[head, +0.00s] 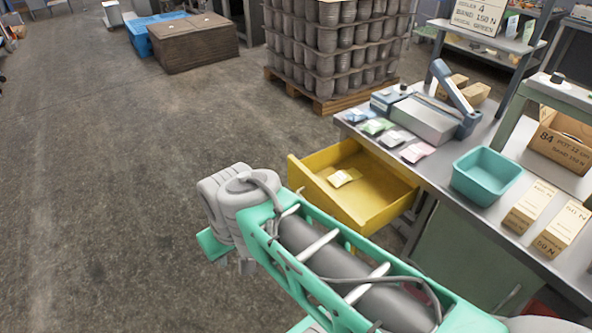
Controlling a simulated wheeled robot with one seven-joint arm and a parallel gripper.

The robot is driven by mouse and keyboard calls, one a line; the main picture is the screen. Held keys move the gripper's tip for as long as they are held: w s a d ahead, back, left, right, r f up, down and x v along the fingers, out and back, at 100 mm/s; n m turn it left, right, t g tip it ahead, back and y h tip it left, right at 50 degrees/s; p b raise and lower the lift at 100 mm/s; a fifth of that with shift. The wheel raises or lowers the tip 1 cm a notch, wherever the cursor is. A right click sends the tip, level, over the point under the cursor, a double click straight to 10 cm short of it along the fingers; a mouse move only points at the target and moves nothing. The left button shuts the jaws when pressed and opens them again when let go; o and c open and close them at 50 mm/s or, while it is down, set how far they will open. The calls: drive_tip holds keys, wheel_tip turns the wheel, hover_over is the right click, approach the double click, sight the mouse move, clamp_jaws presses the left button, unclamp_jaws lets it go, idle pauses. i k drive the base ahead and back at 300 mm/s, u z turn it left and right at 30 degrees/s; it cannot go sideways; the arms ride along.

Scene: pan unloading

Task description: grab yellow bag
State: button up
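A small pale yellow bag (344,177) lies in the open yellow drawer (368,204) under the workbench, toward the drawer's back left part. The drawer is pulled out, and my arm covers its lower front area. The end of my arm, with my gripper (246,267), hangs over the floor to the left of and below the drawer. My gripper is well apart from the bag. The fingers are mostly hidden behind the wrist, so I cannot tell whether they are open or shut.
The grey workbench (468,210) holds several coloured packets (397,138), a sealing machine (425,118), a teal bin (486,176) and cardboard boxes (560,228). A pallet of stacked pots (335,50) stands behind. The floor at left is clear.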

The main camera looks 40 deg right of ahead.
sight(342, 178)
drive_tip(key=z, duration=1.3)
